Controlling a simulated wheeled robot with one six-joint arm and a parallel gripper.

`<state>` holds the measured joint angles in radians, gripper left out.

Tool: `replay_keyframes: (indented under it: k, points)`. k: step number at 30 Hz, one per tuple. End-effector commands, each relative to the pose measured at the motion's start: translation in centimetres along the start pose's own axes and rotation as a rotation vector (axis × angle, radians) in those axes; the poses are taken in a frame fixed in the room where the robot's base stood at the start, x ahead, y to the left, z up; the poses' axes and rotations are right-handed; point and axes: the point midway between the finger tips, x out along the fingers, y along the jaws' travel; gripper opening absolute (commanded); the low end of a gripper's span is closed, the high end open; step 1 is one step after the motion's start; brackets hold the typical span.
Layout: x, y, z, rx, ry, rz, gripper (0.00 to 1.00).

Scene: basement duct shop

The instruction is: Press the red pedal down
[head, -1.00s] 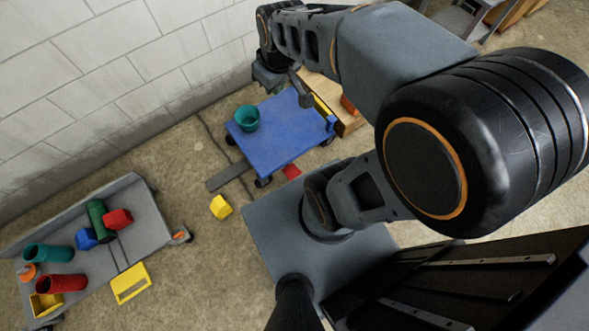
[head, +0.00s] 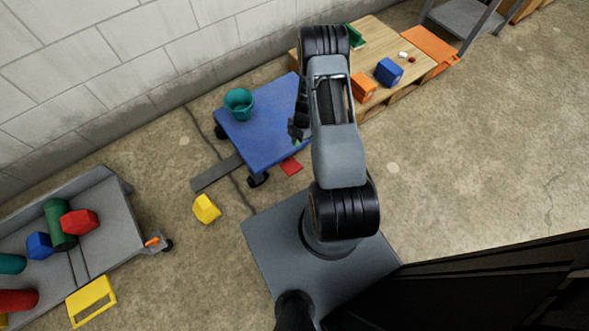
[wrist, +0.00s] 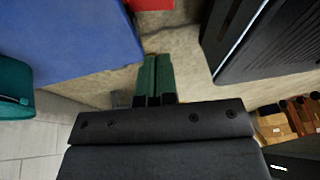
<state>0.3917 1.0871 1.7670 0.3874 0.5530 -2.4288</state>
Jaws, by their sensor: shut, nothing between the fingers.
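The red pedal (head: 290,166) is a small flat red plate low by the floor, at the near edge of the blue cart (head: 262,144). In the wrist view part of a red surface (wrist: 151,4) shows at the top edge, beside the blue cart top (wrist: 70,40). My gripper (head: 295,129) is above the right side of the cart, partly hidden by my arm in the head view. In the wrist view its two green fingers (wrist: 158,62) are together and empty, pointing toward the red surface and apart from it in the picture.
A teal cup (head: 238,103) stands on the cart. A grey bar (head: 216,173) and a yellow block (head: 206,208) lie on the floor left of the pedal. A wooden table (head: 385,40) with blocks stands at the right. A grey trolley (head: 120,215) holds several coloured parts.

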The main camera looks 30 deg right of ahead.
Motion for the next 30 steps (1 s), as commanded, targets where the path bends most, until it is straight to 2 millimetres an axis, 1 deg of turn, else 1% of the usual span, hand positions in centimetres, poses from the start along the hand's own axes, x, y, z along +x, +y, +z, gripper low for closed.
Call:
replay_keyframes:
  k: [1, 3, 13, 17, 20, 30]
  points:
    - [0.7, -0.1, 0.2, -0.009, 0.003, -0.002, 0.0]
    - [1.0, -0.1, 0.3, -0.019, 0.004, -0.003, 0.0]
    - [1.0, -0.2, 0.3, -0.022, 0.005, -0.004, 0.0]
    - [1.7, -0.2, 0.3, -0.021, 0.005, -0.005, 0.0]
    - [3.0, -0.2, 0.3, -0.021, 0.005, -0.007, 0.0]
    - [9.5, -0.2, 0.3, -0.021, 0.005, -0.006, 0.0]
